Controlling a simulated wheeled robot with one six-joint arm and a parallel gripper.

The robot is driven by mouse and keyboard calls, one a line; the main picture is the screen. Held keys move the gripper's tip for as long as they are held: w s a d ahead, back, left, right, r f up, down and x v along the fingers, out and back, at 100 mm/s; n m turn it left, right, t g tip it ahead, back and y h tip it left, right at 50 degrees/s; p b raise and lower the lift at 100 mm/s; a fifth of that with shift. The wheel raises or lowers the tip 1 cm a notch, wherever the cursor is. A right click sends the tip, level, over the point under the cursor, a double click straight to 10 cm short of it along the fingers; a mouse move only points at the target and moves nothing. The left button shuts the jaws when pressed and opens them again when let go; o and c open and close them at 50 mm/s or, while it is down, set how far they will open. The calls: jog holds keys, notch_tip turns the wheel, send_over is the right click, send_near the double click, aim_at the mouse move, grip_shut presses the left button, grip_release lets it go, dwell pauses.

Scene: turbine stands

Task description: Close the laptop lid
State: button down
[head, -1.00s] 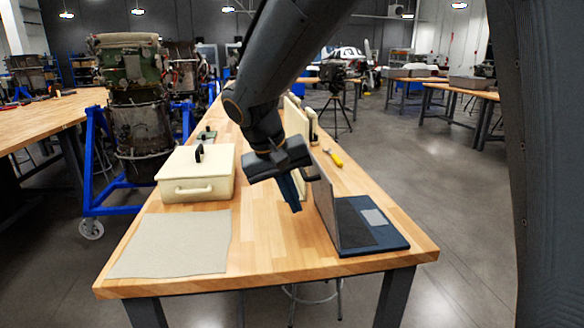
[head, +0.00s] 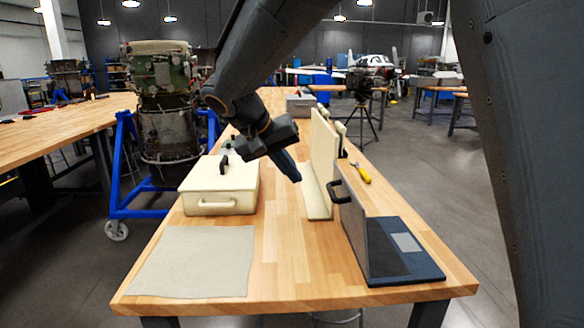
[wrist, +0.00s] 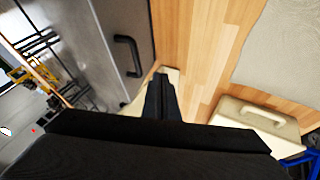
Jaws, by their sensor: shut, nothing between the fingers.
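The laptop stands open at the right front of the table. Its dark base (head: 405,250) lies flat, and its upright lid (head: 353,225) rises at the base's left side. A black handle (head: 338,190) sticks out leftward from the lid's back. In the wrist view the grey lid (wrist: 98,35) and its handle (wrist: 128,55) are at upper left. My gripper (head: 297,177) is shut and empty, above the table to the left of the lid and apart from it. Its fingers (wrist: 160,92) also show in the wrist view, to the right of the handle.
A cream upright panel (head: 323,150) on a foot stands just behind the laptop. A cream box (head: 218,190) with handles is at left, and a grey mat (head: 195,262) lies in front. A yellow-handled screwdriver (head: 361,172) lies at the right edge. The table's middle is clear.

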jog(key=w+d+f+p, duration=0.2)
jog(key=d+f+p, duration=0.1)
jog(key=d+f, duration=0.2)
jog(key=shift+w+d+f+p, duration=0.2)
jog(key=shift+d+p, duration=0.15)
jog(key=shift+d, duration=0.65)
jog(key=shift+r, duration=0.1)
